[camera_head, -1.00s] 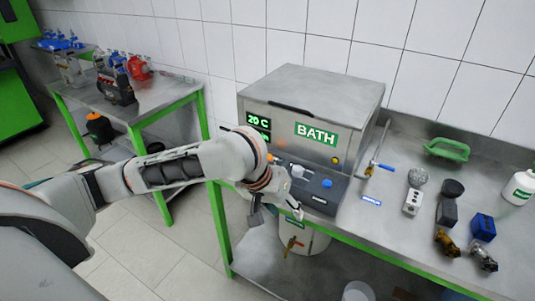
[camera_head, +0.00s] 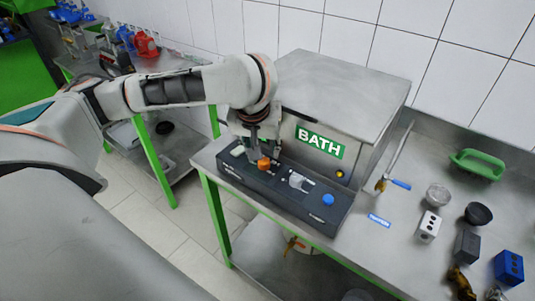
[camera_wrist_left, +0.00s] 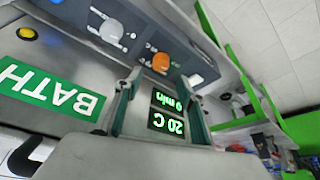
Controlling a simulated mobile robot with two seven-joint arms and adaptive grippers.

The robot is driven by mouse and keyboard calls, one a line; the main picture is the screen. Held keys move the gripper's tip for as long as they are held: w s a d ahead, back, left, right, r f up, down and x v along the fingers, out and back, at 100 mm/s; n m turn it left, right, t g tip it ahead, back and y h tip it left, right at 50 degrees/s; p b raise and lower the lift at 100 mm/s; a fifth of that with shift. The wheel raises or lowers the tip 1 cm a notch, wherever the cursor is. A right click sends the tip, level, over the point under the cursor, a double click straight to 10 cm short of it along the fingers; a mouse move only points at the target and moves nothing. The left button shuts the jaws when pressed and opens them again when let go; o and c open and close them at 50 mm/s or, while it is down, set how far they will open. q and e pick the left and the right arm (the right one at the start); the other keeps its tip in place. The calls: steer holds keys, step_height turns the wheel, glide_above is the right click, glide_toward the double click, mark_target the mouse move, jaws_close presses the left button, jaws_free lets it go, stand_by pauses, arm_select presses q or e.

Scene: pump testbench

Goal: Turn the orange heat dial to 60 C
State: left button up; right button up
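The orange heat dial (camera_head: 263,163) sits on the dark sloping control panel (camera_head: 310,214) of the steel BATH unit (camera_head: 345,90). My left gripper (camera_head: 262,146) points down over it, with its tips close around or just above the dial. In the left wrist view, the fingers (camera_wrist_left: 160,78) are apart, and the orange dial (camera_wrist_left: 160,62) shows between their tips; contact cannot be told. The green display (camera_wrist_left: 168,112) appears upside down there and reads 20 C and 0 min. In the head view the gripper largely hides it. My right gripper is not in view.

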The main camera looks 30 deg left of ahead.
mark_target(264, 160)
arm_select(q)
steer(key=shift+x, duration=3.35)
steer(key=shift+s, duration=0.1)
steer(key=c, duration=1.1)
